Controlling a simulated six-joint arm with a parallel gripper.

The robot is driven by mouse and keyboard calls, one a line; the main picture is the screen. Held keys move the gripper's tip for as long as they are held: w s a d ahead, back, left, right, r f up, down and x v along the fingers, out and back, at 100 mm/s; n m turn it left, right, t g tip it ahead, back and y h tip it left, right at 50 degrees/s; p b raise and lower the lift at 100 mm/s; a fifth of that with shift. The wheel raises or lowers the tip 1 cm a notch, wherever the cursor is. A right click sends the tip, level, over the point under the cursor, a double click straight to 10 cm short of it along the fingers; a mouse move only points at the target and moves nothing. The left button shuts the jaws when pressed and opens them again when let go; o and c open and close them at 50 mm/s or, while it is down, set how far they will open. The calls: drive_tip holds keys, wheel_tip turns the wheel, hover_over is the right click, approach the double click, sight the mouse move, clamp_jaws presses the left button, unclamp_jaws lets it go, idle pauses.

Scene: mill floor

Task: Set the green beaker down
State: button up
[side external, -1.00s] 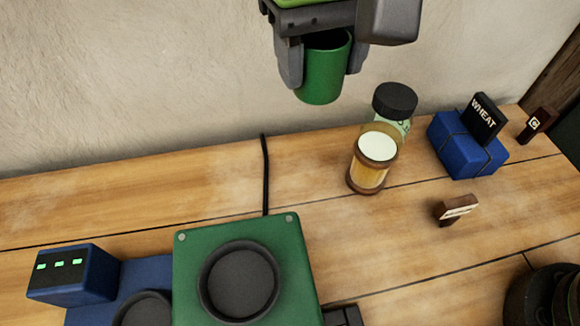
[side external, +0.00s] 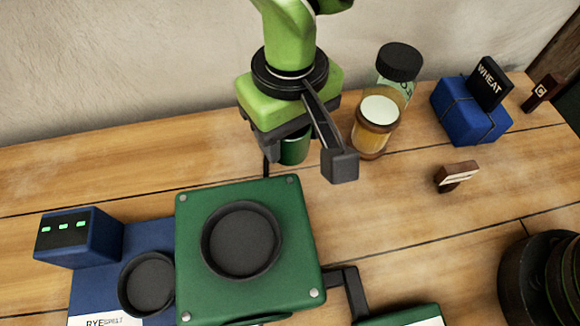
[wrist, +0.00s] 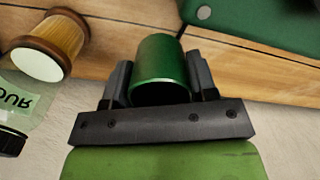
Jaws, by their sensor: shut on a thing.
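The green beaker (side external: 294,150) is held in my gripper (side external: 275,140), mostly hidden behind the gripper body in the side view. In the wrist view the beaker (wrist: 161,66) sits between the two dark fingers of my gripper (wrist: 160,85), which are shut on its sides. The beaker is behind the green square device in the side view, near the wall side of the table. I cannot tell whether its base touches the wood.
A jar with an amber body (side external: 375,127) and a black-lidded flour jar (side external: 397,70) stand close on the right. The green device (side external: 300,270) with a round dark dish (side external: 241,240) is in front. A blue package (side external: 470,112) lies farther right. Bare wood (side external: 130,170) is at left.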

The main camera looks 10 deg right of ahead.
sight(290, 165)
wheel_tip(290, 165, down, 8)
drive_tip(key=shift+r, duration=0.1)
idle(0.4)
drive_tip(key=o, duration=1)
drive_tip(key=shift+f, duration=0.2)
